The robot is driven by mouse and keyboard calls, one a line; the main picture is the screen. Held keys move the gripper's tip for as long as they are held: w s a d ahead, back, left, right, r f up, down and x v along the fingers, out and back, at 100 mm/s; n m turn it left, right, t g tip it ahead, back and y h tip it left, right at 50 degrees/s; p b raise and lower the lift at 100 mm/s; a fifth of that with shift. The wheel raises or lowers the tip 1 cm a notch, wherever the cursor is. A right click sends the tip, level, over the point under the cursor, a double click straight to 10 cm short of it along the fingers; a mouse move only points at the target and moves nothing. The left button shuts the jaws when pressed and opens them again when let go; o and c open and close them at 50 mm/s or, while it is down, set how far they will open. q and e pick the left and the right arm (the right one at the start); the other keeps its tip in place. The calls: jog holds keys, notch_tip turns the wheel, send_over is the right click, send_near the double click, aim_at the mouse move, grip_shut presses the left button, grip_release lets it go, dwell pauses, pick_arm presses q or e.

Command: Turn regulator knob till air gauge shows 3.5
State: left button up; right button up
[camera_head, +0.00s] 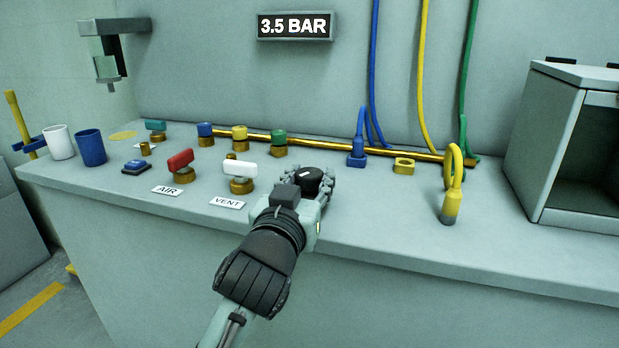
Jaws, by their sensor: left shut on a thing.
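My left gripper (318,184) reaches in from the bottom and is shut on the black regulator knob (311,174), which stands near the front of the bench. The knob's top shows a small white mark; its lower part is hidden by the gripper. A dark panel reading "3.5 BAR" (294,26) hangs on the back wall. I cannot tell whether this panel is a live readout or a sign. No dial gauge with a needle shows. My right gripper is out of view.
Left of the knob are a white-handled valve (240,170) by a VENT label and a red-handled valve (180,162) by an AIR label. A yellow hose end (451,205) and an open grey box (570,150) stand to the right. The bench front between knob and hose is clear.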

aim_at(306, 186)
pick_arm(q)
jog(key=o, duration=1.2)
jog(key=shift+s, duration=0.15)
jog(key=v, duration=0.7)
jog(key=shift+s, duration=0.1)
